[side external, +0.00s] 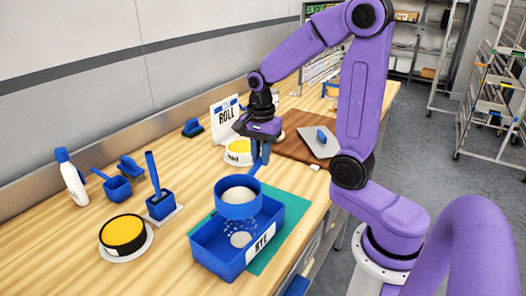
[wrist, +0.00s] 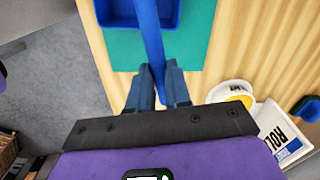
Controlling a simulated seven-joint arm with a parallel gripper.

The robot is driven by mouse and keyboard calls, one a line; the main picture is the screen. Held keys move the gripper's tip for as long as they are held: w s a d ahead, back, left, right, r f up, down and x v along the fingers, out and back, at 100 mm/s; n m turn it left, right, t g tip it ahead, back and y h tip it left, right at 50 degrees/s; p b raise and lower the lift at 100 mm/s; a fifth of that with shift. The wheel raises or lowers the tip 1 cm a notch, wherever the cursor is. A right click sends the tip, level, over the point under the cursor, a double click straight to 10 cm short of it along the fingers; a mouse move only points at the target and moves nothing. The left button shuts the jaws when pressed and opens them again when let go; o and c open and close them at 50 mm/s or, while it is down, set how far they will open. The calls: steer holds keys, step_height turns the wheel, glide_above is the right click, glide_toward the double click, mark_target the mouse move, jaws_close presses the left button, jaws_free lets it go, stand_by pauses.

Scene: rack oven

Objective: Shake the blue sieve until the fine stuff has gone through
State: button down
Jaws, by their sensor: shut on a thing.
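The blue sieve (side external: 238,210) hangs level above the blue bin (side external: 213,252), holding a pale, whitish load (side external: 238,194). Pale specks (side external: 240,227) are falling from under it. A small pale heap (side external: 241,240) lies on the bin's floor. My gripper (side external: 259,158) is shut on the sieve's handle, behind the bowl. In the wrist view, the handle (wrist: 150,35) runs up from between my fingertips (wrist: 159,72); the bin (wrist: 112,14) shows at the top edge, and the bowl is out of view. How much fine stuff is left in the sieve cannot be told.
The bin stands on a green mat (side external: 273,228). To the left are a yellow-topped round tub (side external: 122,232), a blue holder (side external: 161,206), a blue scoop (side external: 117,188) and a white bottle (side external: 72,180). Behind are a ROLL sign (side external: 226,116) and another yellow-topped tub (side external: 239,147).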

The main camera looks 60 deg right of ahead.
mark_target(257, 164)
steer(key=shift+s+a, duration=0.2)
steer(key=shift+a, duration=0.55)
steer(key=shift+s+a, duration=0.15)
steer(key=shift+a, duration=0.6)
steer(key=d, duration=0.2)
steer(key=w+d, duration=0.1)
steer(key=d, duration=0.2)
steer(key=shift+w, duration=0.1)
steer(key=shift+a, duration=0.1)
steer(key=a, duration=0.2)
steer(key=s+a, duration=0.1)
steer(key=a, duration=0.1)
steer(key=shift+s+a, duration=0.1)
steer(key=shift+a, duration=0.3)
